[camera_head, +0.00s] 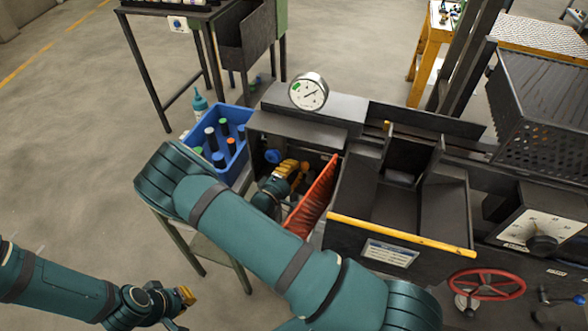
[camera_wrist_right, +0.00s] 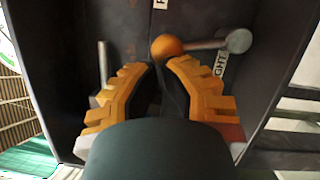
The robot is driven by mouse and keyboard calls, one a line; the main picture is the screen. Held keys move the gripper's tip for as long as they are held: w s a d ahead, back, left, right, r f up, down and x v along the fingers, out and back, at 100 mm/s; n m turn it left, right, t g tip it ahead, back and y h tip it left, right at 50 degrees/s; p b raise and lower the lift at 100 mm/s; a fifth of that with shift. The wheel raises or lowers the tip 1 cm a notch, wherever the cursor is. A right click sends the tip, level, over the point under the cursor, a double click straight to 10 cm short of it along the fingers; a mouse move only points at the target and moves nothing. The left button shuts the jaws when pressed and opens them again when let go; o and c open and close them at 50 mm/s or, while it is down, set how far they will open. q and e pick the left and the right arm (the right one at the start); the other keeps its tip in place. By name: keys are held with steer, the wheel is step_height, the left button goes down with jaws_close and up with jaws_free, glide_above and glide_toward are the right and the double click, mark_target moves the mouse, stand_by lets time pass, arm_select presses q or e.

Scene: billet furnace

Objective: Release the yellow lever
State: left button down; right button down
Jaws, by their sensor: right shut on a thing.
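The yellow lever shows in the right wrist view as an orange-yellow ball knob (camera_wrist_right: 167,47) on a grey metal rod. The rod runs right to a round pivot. In the head view the knob (camera_head: 305,167) shows small in the dark recess of the machine. My right gripper (camera_wrist_right: 168,70) is shut, its yellow fingertips at the knob; the exact contact is hidden by the fingers. In the head view my right gripper (camera_head: 291,170) reaches into the recess, left of the red panel. My left gripper (camera_head: 186,296) hangs low at the left, seen too small to judge its jaws.
A ribbed red panel (camera_head: 313,200) stands close right of my right gripper. A blue crate (camera_head: 240,163) with several bottles is left of the recess. A pressure gauge (camera_head: 308,92) sits above. A red handwheel (camera_head: 487,284) is at the lower right. The floor at left is clear.

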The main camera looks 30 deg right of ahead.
arm_select(q)
steer(key=shift+r, duration=0.15)
arm_select(e)
steer(key=shift+s+d+r, duration=0.2)
steer(key=shift+s+d, duration=0.05)
steer(key=shift+s, duration=0.05)
stand_by(0.4)
stand_by(0.3)
